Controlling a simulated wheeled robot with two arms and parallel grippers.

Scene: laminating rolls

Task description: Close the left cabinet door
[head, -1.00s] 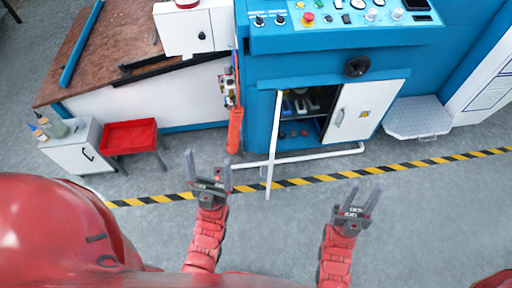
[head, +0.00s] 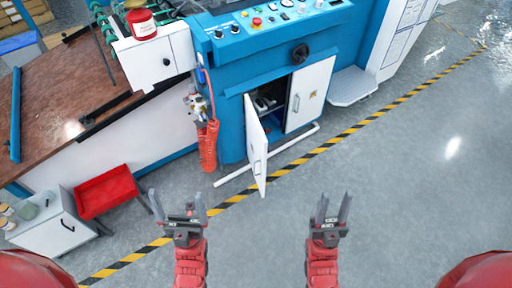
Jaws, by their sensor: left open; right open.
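The blue machine cabinet (head: 231,135) stands at the upper middle of the head view. Its left door (head: 256,146) is white and swung open toward me, showing nearly edge-on. Its right door (head: 307,93) is white and looks shut. Between them the dark opening shows some items (head: 264,102) inside. My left gripper (head: 178,208) is open and empty, below and left of the open door and apart from it. My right gripper (head: 331,210) is open and empty, below and right of the door, also apart from it.
A white floor pipe (head: 232,176) runs along the cabinet's foot. A red coiled hose (head: 208,146) hangs left of it. A red tray stand (head: 105,190) and a small white cabinet (head: 52,226) are at left. The floor (head: 400,190) at right is clear.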

